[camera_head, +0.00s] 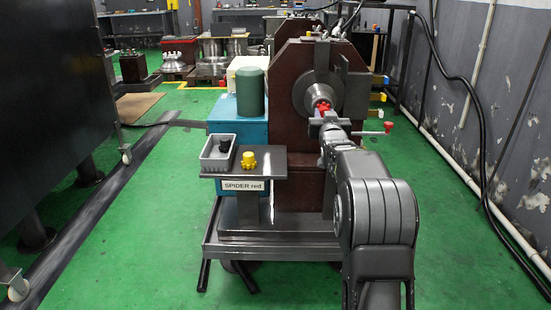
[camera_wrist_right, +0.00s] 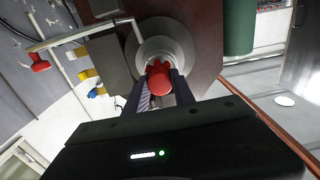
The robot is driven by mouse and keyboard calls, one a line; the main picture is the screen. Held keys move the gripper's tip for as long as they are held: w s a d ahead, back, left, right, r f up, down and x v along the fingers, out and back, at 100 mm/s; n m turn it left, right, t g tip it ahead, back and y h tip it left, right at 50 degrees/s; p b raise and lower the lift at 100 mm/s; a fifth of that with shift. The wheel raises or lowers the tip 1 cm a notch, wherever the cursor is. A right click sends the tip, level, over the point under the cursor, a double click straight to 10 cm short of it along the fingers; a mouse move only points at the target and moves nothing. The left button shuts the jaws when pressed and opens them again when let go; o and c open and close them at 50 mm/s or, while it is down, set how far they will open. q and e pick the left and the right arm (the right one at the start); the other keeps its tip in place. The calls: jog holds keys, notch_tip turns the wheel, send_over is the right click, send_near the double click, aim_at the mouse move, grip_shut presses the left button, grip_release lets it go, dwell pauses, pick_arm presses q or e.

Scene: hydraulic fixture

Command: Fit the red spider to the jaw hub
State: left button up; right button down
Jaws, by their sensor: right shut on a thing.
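The red spider (camera_head: 322,106) is at the front of the round metal jaw hub (camera_head: 318,86), which sticks out of the brown fixture. My right gripper (camera_head: 328,118) is shut on the spider from the near side. In the right wrist view the spider (camera_wrist_right: 159,80) sits between the two fingers (camera_wrist_right: 160,92), in line with the grey hub (camera_wrist_right: 158,45) behind it. The spider covers the hub's middle, so I cannot tell whether it touches the hub or is seated in it. My left gripper is not in view.
A small stand (camera_head: 230,172) labelled "SPIDER red" holds a yellow spider (camera_head: 248,161) and a grey bin (camera_head: 217,153) with a black piece. A red-knobbed lever (camera_head: 388,127) sticks out right of my gripper. A green cylinder (camera_head: 251,93) stands left of the brown fixture (camera_head: 290,100).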

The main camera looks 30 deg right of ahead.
jog(key=shift+p+x, duration=0.5)
jog(key=shift+x, duration=0.85)
dwell(1.0)
jog(key=c, duration=1)
grip_release()
jog(key=shift+o, duration=0.2)
jog(key=v, duration=0.8)
jog(key=shift+p, duration=0.3)
